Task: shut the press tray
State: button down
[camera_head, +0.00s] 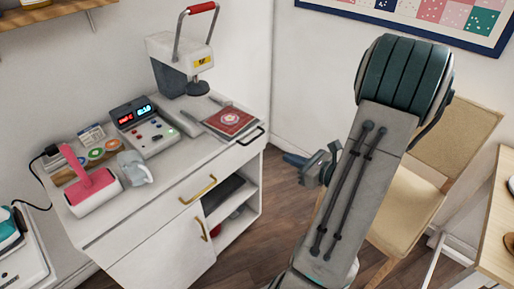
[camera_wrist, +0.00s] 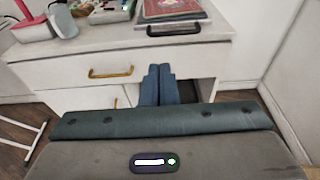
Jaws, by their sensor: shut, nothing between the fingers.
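The press (camera_head: 180,62) stands at the back of the white cabinet, with a red lever handle raised. Its press tray (camera_head: 207,106) is slid out in front of it, towards the cabinet's right edge. A red patterned square (camera_head: 229,121) lies on the tray. The tray's black handle (camera_head: 251,137) is at its front end; it also shows in the wrist view (camera_wrist: 174,30). My gripper (camera_head: 288,158) is shut and empty, to the right of the handle and apart from it. In the wrist view my fingers (camera_wrist: 159,70) are together, pointing at the cabinet front below the handle.
The cabinet (camera_wrist: 70,72) has a brass-handled drawer and an open shelf compartment (camera_head: 232,205). A chair (camera_head: 440,165) is behind my arm at right. Bare floor lies beside the cabinet.

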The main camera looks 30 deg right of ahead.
jog(key=x, duration=1.3)
jog(key=shift+w+a+p, duration=0.15)
jog(key=shift+w+p, duration=0.05)
jog(key=shift+p, duration=0.2)
